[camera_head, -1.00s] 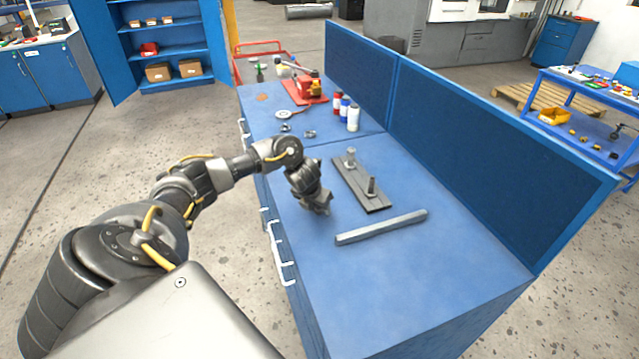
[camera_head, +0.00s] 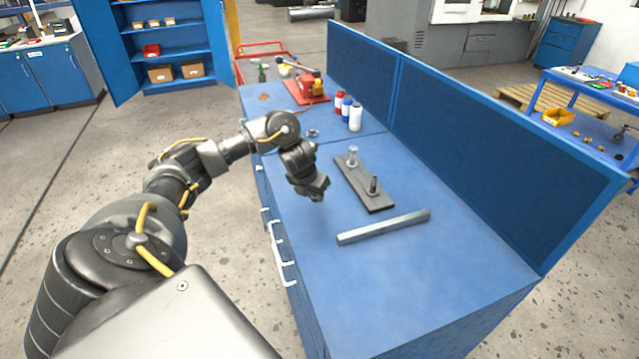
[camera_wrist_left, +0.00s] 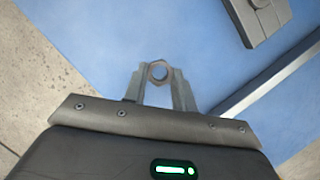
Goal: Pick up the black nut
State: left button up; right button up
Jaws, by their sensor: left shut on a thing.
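My left gripper (camera_head: 316,193) is over the front left part of the blue bench, above its top. In the left wrist view its two fingers (camera_wrist_left: 159,88) are closed on the black nut (camera_wrist_left: 159,72), a small dark ring seen end-on with blue showing through its hole. The nut sits between the fingertips, clear of the fingers' bases. In the head view the nut is too small and too hidden by the gripper to make out. My right gripper is not in view.
A dark plate (camera_head: 372,198) with two upright posts lies to the right of the gripper. A grey bar (camera_head: 383,227) lies in front of it. Bottles (camera_head: 354,120) and a red tool (camera_head: 309,88) stand farther back. A blue panel (camera_head: 480,150) closes the right side.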

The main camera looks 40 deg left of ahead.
pick_arm(q)
jog(key=s+a+r+b, duration=0.2)
jog(key=s+a+r, duration=0.6)
jog(key=s, duration=0.1)
jog(key=shift+s+a, duration=0.2)
jog(key=shift+a, duration=0.05)
jog(key=shift+r, duration=0.1)
